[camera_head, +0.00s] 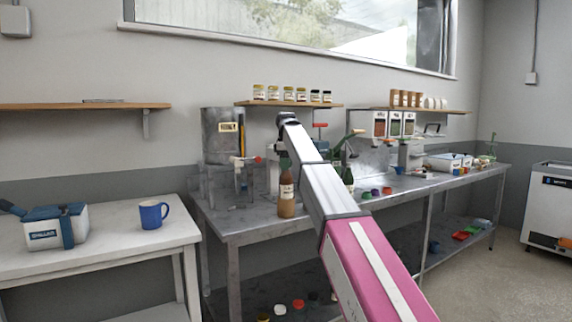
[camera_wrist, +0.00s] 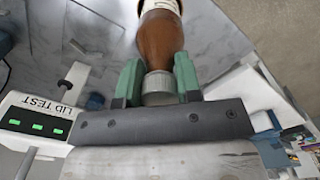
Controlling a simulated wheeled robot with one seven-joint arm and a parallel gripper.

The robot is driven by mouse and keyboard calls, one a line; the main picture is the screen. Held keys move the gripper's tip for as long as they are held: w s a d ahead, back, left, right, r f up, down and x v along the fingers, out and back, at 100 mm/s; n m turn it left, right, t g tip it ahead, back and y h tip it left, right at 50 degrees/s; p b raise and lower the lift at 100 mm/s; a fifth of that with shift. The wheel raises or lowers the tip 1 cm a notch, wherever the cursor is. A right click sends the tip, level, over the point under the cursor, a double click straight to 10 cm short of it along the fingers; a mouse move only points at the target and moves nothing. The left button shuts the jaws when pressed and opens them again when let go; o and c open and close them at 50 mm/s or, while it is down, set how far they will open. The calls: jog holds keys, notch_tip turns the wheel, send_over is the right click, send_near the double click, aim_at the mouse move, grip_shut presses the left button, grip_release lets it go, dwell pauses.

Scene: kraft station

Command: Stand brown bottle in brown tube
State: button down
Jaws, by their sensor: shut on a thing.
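The brown bottle (camera_head: 286,196) has a pale label and hangs roughly upright below the end of my arm in the head view. My gripper (camera_wrist: 158,78) has green fingers on both sides of the bottle's grey cap in the wrist view, shut on it. The bottle's brown body (camera_wrist: 160,40) extends beyond the fingers there. I cannot tell whether its base touches the metal bench (camera_head: 240,219) or is just above it. I cannot make out the brown tube in either view.
A "LID TEST" panel (camera_wrist: 38,118) with green lights is left of my gripper in the wrist view. Coloured lids (camera_head: 375,192) and green bottles (camera_head: 348,178) are on the bench behind my arm. A blue mug (camera_head: 152,214) and a blue-white box (camera_head: 55,228) stand on the left table.

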aim_at(286, 173)
jog(key=shift+f, duration=1.9)
dwell(0.4)
jog(key=shift+c, duration=0.8)
grip_release()
jog(key=shift+r, duration=1.55)
jog(key=shift+r, duration=3)
